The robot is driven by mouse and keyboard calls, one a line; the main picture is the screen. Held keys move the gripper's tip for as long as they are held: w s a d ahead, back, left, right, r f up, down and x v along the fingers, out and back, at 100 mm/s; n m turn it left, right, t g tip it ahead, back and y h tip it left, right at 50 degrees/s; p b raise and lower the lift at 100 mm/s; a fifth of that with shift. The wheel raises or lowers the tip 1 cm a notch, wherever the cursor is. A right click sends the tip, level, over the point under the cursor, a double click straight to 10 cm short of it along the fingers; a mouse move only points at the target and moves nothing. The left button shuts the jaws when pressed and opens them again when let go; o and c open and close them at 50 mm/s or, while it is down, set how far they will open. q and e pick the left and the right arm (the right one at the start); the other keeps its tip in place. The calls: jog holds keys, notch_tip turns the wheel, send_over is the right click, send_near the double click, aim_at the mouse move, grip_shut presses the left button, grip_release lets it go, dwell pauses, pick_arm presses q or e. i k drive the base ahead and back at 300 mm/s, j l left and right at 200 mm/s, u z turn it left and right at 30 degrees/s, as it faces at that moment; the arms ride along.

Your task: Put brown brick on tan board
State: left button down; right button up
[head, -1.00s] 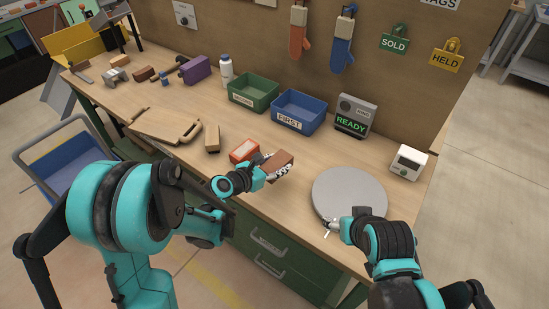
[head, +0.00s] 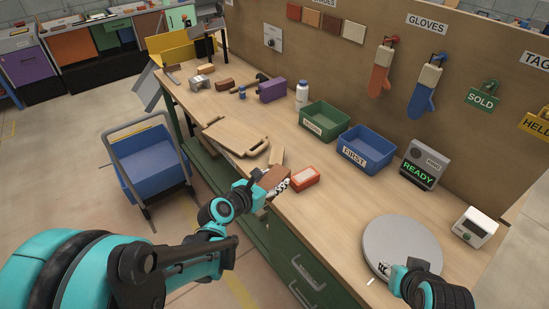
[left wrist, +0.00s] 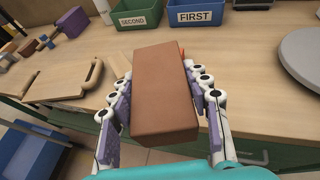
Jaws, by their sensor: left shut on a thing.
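The brown brick (head: 274,176) is held in my left gripper (head: 270,186), at the front edge of the workbench. In the left wrist view the brick (left wrist: 165,95) lies between the two purple-padded fingers (left wrist: 162,88), which are shut on its sides. The tan board (head: 238,136), with a handle cutout, lies flat on the bench, to the left of and beyond the brick; the left wrist view also shows the board (left wrist: 62,80). My right gripper (head: 387,270) is at the front rim of the grey disc, and its fingers are too small to read.
An orange-red box (head: 306,178) stands just right of the held brick. A tan block (head: 277,155) stands between it and the board. Green (head: 325,121) and blue (head: 366,149) bins stand behind. A grey round disc (head: 402,246) is at right.

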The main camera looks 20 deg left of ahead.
aim_at(229, 132)
jog(key=i+j, duration=0.15)
jog(key=j, duration=0.2)
jog(key=i+j, duration=0.2)
jog(key=j, duration=0.15)
jog(key=i+j, duration=0.15)
jog(key=j, duration=0.25)
jog(key=i+j, duration=0.15)
jog(key=j, duration=0.2)
jog(key=i+j+z, duration=0.1)
jog(key=j, duration=0.25)
jog(key=i, duration=0.05)
